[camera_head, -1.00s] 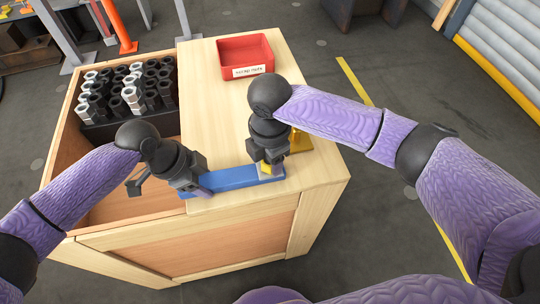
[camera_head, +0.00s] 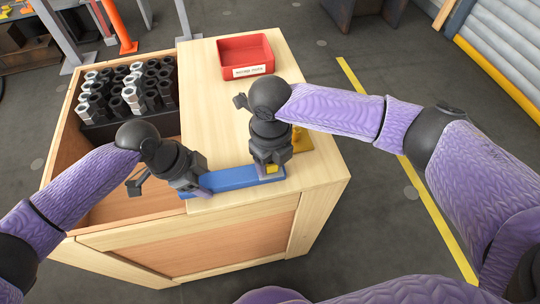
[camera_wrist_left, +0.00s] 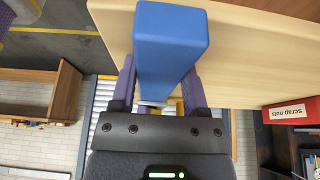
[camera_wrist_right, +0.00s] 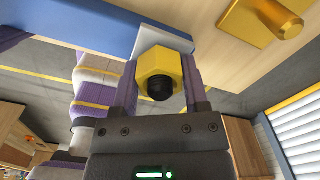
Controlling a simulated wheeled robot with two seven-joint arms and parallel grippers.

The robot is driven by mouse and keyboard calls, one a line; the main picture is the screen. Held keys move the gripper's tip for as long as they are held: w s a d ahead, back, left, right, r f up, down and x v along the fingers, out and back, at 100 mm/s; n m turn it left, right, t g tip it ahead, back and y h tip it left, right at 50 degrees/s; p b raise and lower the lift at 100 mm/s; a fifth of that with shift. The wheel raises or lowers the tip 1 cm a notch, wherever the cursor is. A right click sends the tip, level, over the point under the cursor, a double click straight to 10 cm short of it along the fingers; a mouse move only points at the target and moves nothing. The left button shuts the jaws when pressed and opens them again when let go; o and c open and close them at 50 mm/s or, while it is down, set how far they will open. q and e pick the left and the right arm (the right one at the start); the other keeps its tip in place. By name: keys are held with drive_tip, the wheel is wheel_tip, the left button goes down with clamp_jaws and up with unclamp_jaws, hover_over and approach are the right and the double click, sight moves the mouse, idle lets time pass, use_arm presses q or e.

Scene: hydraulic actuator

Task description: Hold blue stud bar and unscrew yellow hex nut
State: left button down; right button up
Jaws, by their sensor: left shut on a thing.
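The blue stud bar (camera_head: 232,178) lies along the front of the wooden table top, with a pale block at its right end. My left gripper (camera_head: 200,188) is shut on the bar's left end, and its fingers flank the bar in the left wrist view (camera_wrist_left: 165,50). The yellow hex nut (camera_wrist_right: 157,66) sits at the bar's right end, with a dark threaded stud end in its middle. My right gripper (camera_head: 269,166) is at the nut, one finger on each side. Whether both fingers press on it is not clear.
A yellow fixture (camera_head: 302,140) with a round post stands just behind the right hand. A red scrap bin (camera_head: 246,72) sits at the table's back. A rack of black and silver parts (camera_head: 125,92) stands in the wooden well at left. The table's middle is clear.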

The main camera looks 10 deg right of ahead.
drive_tip(key=o, duration=0.4)
wheel_tip(320, 180, up, 12)
drive_tip(key=shift+w+r, duration=0.1)
idle(0.3)
wheel_tip(320, 180, up, 6)
drive_tip(key=d, duration=0.3)
drive_tip(key=d+r, duration=0.1)
drive_tip(key=d, duration=0.2)
drive_tip(key=d+r, duration=0.1)
drive_tip(key=d, duration=0.3)
